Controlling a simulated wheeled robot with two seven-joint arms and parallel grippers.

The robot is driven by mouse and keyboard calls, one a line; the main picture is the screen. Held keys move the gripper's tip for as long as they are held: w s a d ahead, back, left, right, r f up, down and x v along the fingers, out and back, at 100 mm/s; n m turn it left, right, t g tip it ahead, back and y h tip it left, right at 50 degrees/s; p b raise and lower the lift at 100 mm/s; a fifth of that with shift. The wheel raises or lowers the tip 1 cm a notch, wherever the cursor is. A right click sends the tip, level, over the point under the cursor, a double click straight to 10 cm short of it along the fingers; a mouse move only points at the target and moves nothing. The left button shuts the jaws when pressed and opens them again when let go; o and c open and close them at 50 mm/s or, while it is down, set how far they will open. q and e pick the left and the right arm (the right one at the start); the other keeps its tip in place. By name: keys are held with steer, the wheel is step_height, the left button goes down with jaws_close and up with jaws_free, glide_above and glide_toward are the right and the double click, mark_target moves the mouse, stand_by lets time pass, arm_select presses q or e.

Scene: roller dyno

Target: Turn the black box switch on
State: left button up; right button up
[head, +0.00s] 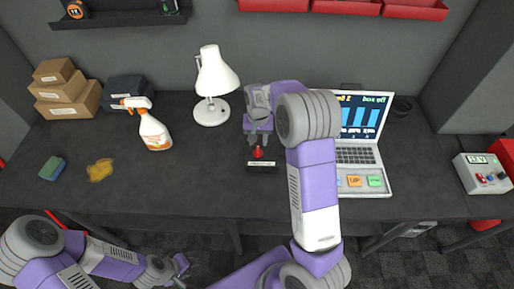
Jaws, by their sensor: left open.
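The black box switch (262,168) is a small black box with a pale label on its front, standing on the dark table near the middle. A red knob or lever (258,152) sticks up from its top. My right gripper (259,138) points down right above the red lever, its fingertips close to it. I cannot tell whether the fingers touch the lever or how far apart they are. My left gripper (178,267) is open and empty, low in front of the table, well away from the switch.
A white lamp (212,80) stands behind the switch. A laptop (358,150) is to the right, partly behind my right arm. A spray bottle (152,130), a sponge (52,168), a yellow patch (100,170) and cardboard boxes (65,90) are to the left. A grey meter box (482,172) is far right.

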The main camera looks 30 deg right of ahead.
mark_target(258, 150)
steer(key=shift+f, duration=2.65)
jaws_close()
